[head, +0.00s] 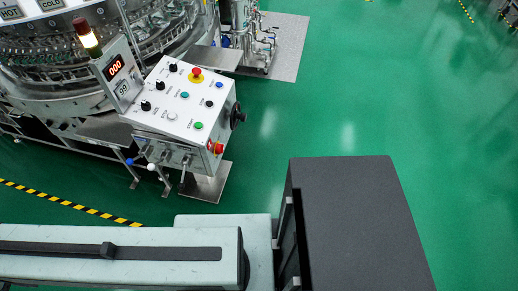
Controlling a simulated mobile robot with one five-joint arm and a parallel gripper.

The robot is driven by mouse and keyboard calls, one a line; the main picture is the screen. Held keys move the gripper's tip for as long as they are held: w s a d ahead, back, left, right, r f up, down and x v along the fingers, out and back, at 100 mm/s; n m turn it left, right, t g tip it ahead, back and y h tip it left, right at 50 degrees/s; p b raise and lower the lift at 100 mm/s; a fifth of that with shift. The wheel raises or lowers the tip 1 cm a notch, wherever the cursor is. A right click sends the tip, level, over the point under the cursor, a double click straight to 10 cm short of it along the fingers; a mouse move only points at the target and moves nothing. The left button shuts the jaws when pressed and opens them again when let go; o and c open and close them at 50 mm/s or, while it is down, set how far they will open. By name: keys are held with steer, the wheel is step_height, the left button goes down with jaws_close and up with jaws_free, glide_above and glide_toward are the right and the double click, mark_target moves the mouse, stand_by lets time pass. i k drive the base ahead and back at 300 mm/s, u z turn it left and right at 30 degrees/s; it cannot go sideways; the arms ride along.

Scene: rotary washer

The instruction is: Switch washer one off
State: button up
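The rotary washer (75,85), a round metal machine, fills the upper left of the head view. Its sloped white control panel (183,118) stands at its right front, with several black knobs, coloured buttons and a red mushroom button (197,72) on yellow. A red switch on a yellow plate (216,147) sits low on the panel's right side; its setting is too small to read. I cannot see which washer number this is. My gripper is not in view; nothing visible touches the panel.
A lit signal lamp with a red top (86,36) stands beside the display. A black handwheel (238,115) juts from the panel's right side. My own large parts cover the bottom. Metal pipework (258,42) stands at the top. The green floor (345,90) right of the panel is clear.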

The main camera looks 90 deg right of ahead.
mark_target(219, 147)
steer(key=k, duration=0.8)
steer(key=z, duration=2.05)
steer(key=i, duration=1.05)
steer(key=u, duration=0.05)
steer(key=k, duration=1.7)
steer(key=u, duration=1.05)
steer(key=i, duration=0.2)
steer(key=z, duration=0.05)
